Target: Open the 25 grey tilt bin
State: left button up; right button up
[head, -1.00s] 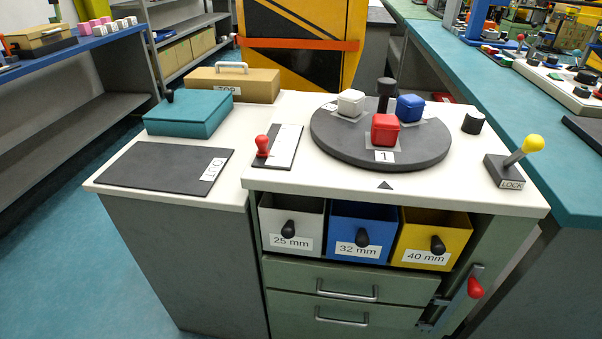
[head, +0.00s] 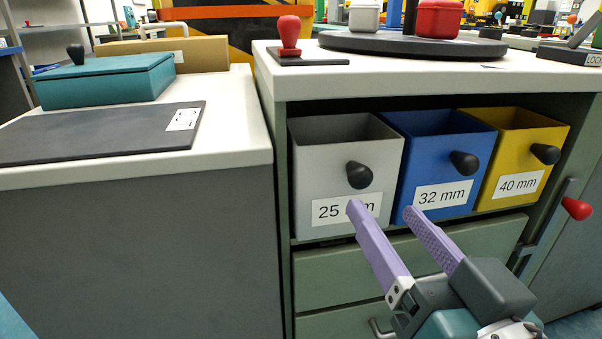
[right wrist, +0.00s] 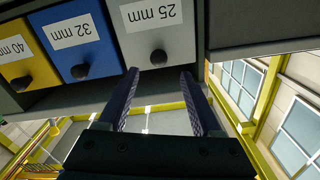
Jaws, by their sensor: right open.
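The grey tilt bin (head: 335,170) labelled 25 mm stands upright at the left of a row of bins under the worktop, with a black knob (head: 360,175) on its front. My right gripper (head: 384,210) is open and empty in front of the grey bin, its purple fingers pointing at it from below the knob. One finger covers part of the 25 mm label in the head view. In the right wrist view the bin (right wrist: 150,28) appears upside down, and its knob (right wrist: 158,58) lies just beyond and between the open fingertips. My left gripper is not in view.
The blue 32 mm bin (head: 437,150) and yellow 40 mm bin (head: 522,150) stand directly right of the grey one. Drawers (head: 335,270) lie below. A latch with a red handle (head: 577,208) is at the right. The turntable (head: 400,45) is on the worktop above.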

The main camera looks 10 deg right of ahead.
aim_at(365, 180)
jog(key=w+b, duration=0.2)
jog(key=w, duration=0.5)
jog(key=shift+w, duration=0.85)
jog(key=shift+c, duration=0.3)
jog(key=shift+c, duration=0.8)
grip_shut()
